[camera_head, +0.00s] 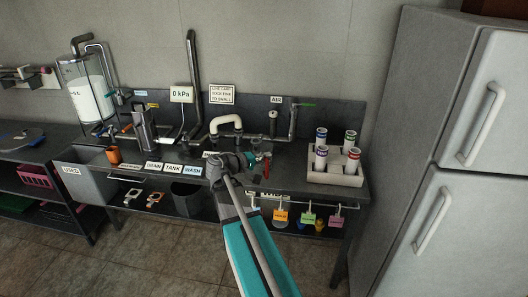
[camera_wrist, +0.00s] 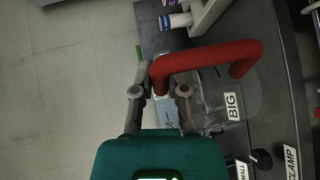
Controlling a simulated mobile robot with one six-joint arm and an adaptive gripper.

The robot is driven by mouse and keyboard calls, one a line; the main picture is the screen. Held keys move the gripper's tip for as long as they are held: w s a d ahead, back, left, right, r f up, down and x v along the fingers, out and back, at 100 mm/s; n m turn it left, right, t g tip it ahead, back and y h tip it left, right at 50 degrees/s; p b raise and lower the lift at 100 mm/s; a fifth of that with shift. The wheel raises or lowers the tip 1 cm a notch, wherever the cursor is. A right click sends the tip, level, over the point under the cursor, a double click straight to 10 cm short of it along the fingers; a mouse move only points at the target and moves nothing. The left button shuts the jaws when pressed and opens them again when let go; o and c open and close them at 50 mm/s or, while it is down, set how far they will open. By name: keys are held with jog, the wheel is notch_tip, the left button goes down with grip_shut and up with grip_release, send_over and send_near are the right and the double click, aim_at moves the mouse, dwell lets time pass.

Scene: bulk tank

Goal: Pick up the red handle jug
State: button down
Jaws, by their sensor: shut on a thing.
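The red handle jug shows in the wrist view as a thick red handle (camera_wrist: 210,57) on a clear body, with a label reading BIG beside it. My gripper (camera_wrist: 164,88) is shut on one end of the red handle, with a finger on each side of it. In the head view my gripper (camera_head: 247,161) is over the counter right of the middle, and a small red part of the handle (camera_head: 260,160) shows just right of it. The clear body is hard to make out, and I cannot tell whether it touches the counter.
A white rack (camera_head: 330,176) with several capped bottles stands to the right. A white curved pipe (camera_head: 226,122) rises behind my gripper. A grey fridge (camera_head: 450,160) stands at the far right. Coloured tags (camera_head: 281,216) hang from the counter's front rail.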

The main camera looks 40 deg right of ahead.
jog(key=shift+s+a+r, duration=0.3)
jog(key=shift+s+a, duration=0.05)
jog(key=shift+s, duration=0.25)
